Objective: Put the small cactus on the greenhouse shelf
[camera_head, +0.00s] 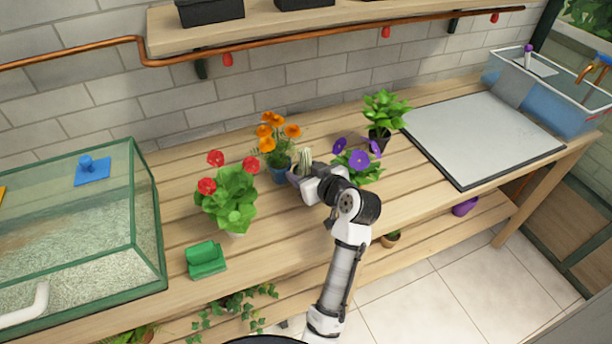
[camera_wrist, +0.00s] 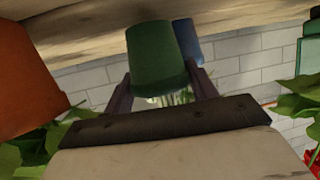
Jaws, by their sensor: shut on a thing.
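The small cactus (camera_head: 305,157), pale green and upright, shows just behind my gripper in the head view. My gripper (camera_head: 300,178) is low over the bench, shut on its pot. The wrist view is upside down. There the green pot (camera_wrist: 157,58) sits between the two dark fingers of my gripper (camera_wrist: 163,92), with pale spiny growth partly hidden below it. I cannot tell whether the pot touches the bench. A wooden wall shelf (camera_head: 340,22) runs along the top of the head view.
Close by stand orange flowers (camera_head: 268,140) in a blue pot, red flowers (camera_head: 228,195) and purple flowers (camera_head: 357,160). A leafy plant (camera_head: 384,115) stands behind. Dark trays (camera_head: 210,12) occupy the shelf's left part. A copper pipe (camera_head: 300,37) runs below it. The shelf's right part looks clear.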

